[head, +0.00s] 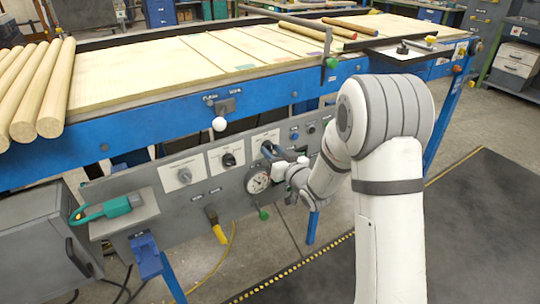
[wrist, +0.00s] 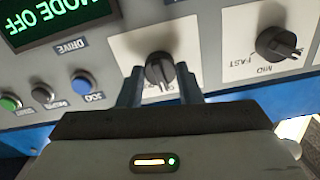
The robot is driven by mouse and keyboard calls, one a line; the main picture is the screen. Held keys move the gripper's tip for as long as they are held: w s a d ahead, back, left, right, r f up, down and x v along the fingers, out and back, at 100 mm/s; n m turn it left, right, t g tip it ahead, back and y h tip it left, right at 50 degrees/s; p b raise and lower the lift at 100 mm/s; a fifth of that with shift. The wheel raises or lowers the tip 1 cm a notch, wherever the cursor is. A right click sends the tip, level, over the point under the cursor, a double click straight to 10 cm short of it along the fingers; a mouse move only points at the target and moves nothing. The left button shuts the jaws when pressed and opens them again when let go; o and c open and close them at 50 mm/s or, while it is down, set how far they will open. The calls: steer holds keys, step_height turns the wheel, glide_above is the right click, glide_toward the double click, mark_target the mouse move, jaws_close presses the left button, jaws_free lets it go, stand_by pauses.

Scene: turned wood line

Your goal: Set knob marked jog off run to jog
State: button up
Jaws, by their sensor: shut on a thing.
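The black knob (wrist: 159,70) sits on a pale plate in the wrist view, which shows the panel upside down. My gripper (wrist: 160,77) is shut on this knob, one finger on each side. Part of the plate's lettering shows below the knob, partly hidden by the fingers and too small to read fully. The display (wrist: 58,18) reads MODE OFF.
Another black knob (wrist: 278,44), marked FAST and MID, is beside it. A blue button (wrist: 86,82) and a green button (wrist: 10,102) are on the other side. A gauge (head: 257,181) and a yellow-handled part (head: 217,230) are low on the panel. Wooden rods (head: 42,88) lie above.

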steer(key=n+b, duration=0.2)
steer(key=b, duration=0.1)
steer(key=n+b, duration=0.3)
steer(key=b, duration=0.1)
steer(key=n+b, duration=0.3)
steer(key=shift+s+f+b, duration=0.1)
steer(key=shift+f+b, duration=0.15)
steer(key=shift+b, duration=0.15)
steer(key=shift+r, duration=0.1)
steer(key=o, duration=1)
steer(key=shift+r, duration=0.15)
steer(key=shift+s+d, duration=0.1)
steer(key=shift+p+v, duration=0.65)
steer(key=shift+v, duration=3.15)
